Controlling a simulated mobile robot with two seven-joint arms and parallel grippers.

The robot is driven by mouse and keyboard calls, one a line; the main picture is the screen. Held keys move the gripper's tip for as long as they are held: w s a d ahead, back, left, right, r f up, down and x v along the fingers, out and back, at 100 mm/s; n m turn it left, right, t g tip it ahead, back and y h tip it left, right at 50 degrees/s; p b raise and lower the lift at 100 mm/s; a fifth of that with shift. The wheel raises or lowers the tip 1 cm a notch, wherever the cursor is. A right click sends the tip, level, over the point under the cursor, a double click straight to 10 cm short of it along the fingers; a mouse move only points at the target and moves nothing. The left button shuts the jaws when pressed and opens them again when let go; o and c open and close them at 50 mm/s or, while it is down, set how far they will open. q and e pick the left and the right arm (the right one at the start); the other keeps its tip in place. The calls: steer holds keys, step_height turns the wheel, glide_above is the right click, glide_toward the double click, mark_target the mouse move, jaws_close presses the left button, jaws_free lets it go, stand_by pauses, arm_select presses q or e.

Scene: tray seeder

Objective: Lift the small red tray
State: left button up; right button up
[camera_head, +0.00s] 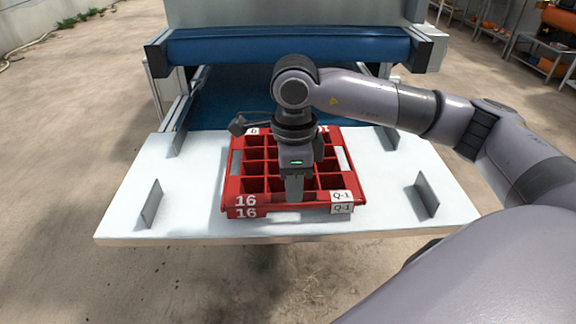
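A small red tray (264,203) with several square compartments lies on the white table, marked "16" and "Q-1" on its near side. The marks show twice, one above the other, so it looks like two red trays stacked. My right gripper (294,190) points down over the near middle of the tray, its tip at the near rim. I see it edge-on, so its opening is hidden, and I cannot tell whether it touches the rim. My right wrist hides part of the tray's far side. My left gripper is not in view.
The white table (125,205) has upright grey metal brackets (151,203) to the left and right (427,200) of the tray. Behind stands a machine with a blue roller (230,50) and blue belt. The tabletop beside the tray is clear.

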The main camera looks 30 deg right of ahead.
mark_target(295, 205)
step_height(295, 205, down, 6)
steer(key=shift+s+d+r, duration=0.1)
steer(key=shift+d, duration=0.05)
jaws_close()
steer(key=shift+r, duration=0.2)
